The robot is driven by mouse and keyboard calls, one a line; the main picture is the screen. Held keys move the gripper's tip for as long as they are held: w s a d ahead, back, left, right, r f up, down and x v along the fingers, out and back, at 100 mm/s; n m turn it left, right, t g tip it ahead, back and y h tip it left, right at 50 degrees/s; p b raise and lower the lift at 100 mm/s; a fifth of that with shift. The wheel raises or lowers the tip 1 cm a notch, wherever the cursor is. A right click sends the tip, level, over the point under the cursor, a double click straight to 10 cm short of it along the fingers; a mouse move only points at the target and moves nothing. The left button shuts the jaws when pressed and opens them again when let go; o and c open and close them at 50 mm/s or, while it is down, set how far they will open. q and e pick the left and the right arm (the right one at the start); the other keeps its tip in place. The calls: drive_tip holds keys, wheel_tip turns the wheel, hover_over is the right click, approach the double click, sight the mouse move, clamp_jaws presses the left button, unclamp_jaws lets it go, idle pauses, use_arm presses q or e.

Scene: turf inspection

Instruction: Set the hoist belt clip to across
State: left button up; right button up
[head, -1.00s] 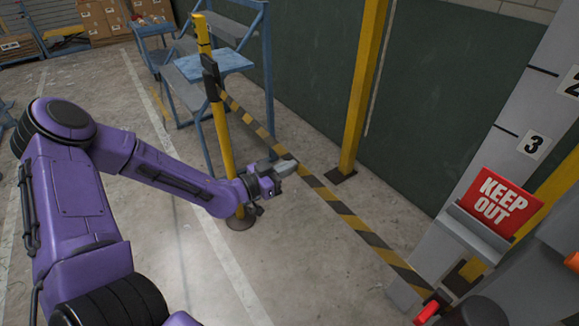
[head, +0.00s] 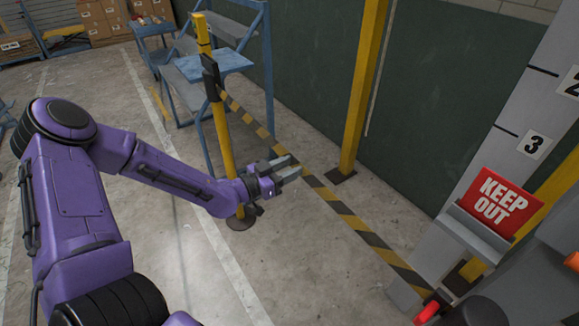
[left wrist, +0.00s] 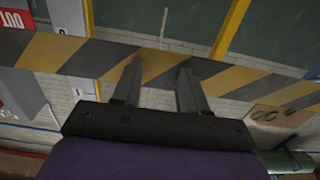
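A yellow-and-black striped belt (head: 343,213) runs taut from a black head (head: 211,77) on a yellow post (head: 224,137) down to the lower right. Its lower end meets a small red and black piece (head: 428,310), seemingly the clip, beside the grey column; its seating is partly hidden. My left gripper (head: 292,166) is at the belt's upper middle, its two fingers apart with nothing held between them. In the left wrist view the belt (left wrist: 60,52) crosses at the fingertips (left wrist: 158,77); I cannot tell whether they touch it. My right gripper is not in view.
A red KEEP OUT sign (head: 496,203) stands on a ledge of the grey column (head: 500,130) at the right. A yellow pillar (head: 362,95) rises behind the belt. Blue steps (head: 205,65) stand behind the post.

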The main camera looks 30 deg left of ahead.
use_arm(q)
drive_tip(key=v, duration=1)
drive_tip(key=shift+s+a+p, duration=0.15)
drive_tip(key=shift+s+p, duration=0.1)
drive_tip(key=shift+p, duration=0.05)
